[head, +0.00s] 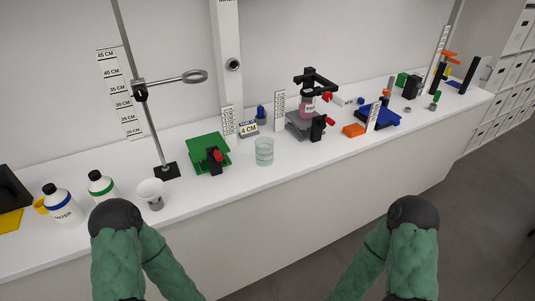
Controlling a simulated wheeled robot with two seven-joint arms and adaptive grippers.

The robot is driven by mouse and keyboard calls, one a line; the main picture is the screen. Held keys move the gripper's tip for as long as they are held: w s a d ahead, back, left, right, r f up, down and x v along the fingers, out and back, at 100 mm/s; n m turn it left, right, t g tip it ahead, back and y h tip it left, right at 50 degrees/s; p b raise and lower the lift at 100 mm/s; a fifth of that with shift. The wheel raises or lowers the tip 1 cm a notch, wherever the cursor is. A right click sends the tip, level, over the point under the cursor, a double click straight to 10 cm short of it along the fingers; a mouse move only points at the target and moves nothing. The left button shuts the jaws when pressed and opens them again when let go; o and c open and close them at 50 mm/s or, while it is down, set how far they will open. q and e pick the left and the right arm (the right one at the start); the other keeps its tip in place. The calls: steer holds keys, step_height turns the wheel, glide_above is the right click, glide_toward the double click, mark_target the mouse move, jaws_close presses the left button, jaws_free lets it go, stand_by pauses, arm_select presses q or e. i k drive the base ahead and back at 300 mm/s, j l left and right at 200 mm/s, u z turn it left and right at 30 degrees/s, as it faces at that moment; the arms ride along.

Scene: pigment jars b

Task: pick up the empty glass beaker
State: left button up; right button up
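A clear glass beaker (264,151) stands upright near the front edge of the white bench, a little left of the picture's middle. It looks see-through with a faint greenish tint. I cannot make out anything inside it. It stands apart from the things around it. Both my green arms show at the bottom of the head view, below the bench edge. Neither gripper is in view, so I cannot see what they hold. Nothing of mine touches the beaker.
Left of the beaker are a green platform (208,153), a ring stand (147,100), a white funnel (150,190) and two bottles. Right are a jar of pink liquid (307,107) on a stand and a blue tray (378,118). A 4 CM block (248,128) stands behind.

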mark_target(263, 145)
steer(key=i+l+u, duration=0.2)
steer(key=u, duration=0.25)
steer(key=i+l+u, duration=0.2)
steer(key=l+u, duration=0.25)
steer(key=j, duration=0.15)
